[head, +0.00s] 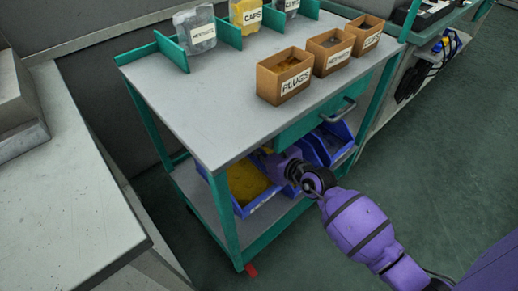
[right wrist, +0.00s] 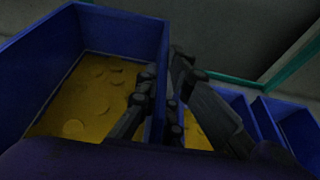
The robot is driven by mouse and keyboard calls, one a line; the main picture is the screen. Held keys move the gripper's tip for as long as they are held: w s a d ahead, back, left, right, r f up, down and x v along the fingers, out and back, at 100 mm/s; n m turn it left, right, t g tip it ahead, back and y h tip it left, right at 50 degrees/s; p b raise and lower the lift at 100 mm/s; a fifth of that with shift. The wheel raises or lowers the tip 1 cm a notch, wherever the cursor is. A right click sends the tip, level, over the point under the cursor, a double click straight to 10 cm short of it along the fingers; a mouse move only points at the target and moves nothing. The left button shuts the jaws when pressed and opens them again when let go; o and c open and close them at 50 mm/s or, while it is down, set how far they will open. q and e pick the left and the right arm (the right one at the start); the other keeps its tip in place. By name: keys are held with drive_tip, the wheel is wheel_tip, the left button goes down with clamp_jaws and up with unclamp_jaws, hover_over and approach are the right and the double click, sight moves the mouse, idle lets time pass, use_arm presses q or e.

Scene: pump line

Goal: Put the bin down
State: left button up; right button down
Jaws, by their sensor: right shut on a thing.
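A blue bin (head: 262,207) with yellow contents is at the lower shelf of the green-framed cart, under the worktop's front edge. In the right wrist view the same blue bin (right wrist: 122,32) fills the left side, with flat round yellow pieces inside. My right gripper (right wrist: 162,84) has one dark finger on each side of the bin's wall and is shut on it. In the head view the purple right arm reaches in under the top, and its fingertips are mostly hidden. I cannot tell whether the bin's base touches the shelf. My left gripper is in neither view.
More blue bins (head: 328,145) stand to the right on the lower shelf (head: 205,198). The cart top (head: 205,105) holds brown boxes, including a PLUGS box (head: 284,76), and labelled bags between green dividers. A drawer handle (head: 337,110) juts out above the arm. A grey bench (head: 65,185) stands left.

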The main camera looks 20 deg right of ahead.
sight(250, 164)
wheel_tip(250, 164, down, 5)
drive_tip(key=b, duration=0.2)
drive_tip(key=shift+w+b, duration=0.1)
drive_tip(key=shift+b, duration=0.25)
drive_tip(key=shift+w+a+f+b, duration=0.1)
drive_tip(key=shift+f+b, duration=1.15)
drive_tip(key=shift+f, duration=1.35)
drive_tip(key=c, duration=1.9)
unclamp_jaws()
